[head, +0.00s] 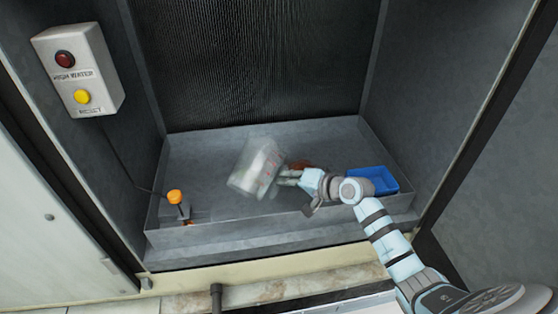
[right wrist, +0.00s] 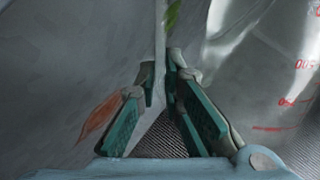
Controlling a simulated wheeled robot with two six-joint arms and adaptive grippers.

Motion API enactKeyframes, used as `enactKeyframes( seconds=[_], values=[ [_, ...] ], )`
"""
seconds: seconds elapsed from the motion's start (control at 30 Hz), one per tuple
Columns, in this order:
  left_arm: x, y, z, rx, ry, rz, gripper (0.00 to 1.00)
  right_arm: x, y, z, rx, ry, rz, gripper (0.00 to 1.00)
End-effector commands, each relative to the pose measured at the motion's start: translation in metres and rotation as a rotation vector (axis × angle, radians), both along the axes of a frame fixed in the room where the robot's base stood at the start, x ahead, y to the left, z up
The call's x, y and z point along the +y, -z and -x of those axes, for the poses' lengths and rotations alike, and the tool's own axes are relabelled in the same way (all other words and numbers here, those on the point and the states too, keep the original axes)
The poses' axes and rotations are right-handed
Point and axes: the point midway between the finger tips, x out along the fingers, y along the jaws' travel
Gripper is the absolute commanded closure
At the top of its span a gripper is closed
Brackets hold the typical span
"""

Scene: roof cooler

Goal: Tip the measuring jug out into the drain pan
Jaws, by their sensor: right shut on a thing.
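The measuring jug (head: 258,168) is clear with red marks and leans well over above the drain pan. In the right wrist view its wall with red marks (right wrist: 298,95) fills the right side. My right gripper (head: 290,178) is at the jug's right side. Its green-padded fingers (right wrist: 164,90) are shut on a thin, upright clear part of the jug. The drain pan (head: 205,155) is a wide, shallow grey metal tray below. I cannot tell whether liquid is flowing from the jug. My left gripper is not in view.
A blue tray (head: 371,180) sits in the pan's right part. An orange-topped float switch (head: 175,197) stands at its left front. An orange-brown leaf (head: 300,164) lies behind my gripper. A warning box (head: 78,70) hangs on the left wall. The pan's back left is bare.

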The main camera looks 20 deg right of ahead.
Motion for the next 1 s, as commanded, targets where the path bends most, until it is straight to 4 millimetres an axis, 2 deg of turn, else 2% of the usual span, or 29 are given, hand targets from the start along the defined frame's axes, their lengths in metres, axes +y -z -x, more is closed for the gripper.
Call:
enactKeyframes(
  seconds=[1.0],
  values=[
    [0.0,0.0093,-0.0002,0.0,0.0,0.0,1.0,0.0018,0.0053,0.0014,0.027,-0.013,-0.093,1.0]
  ],
)
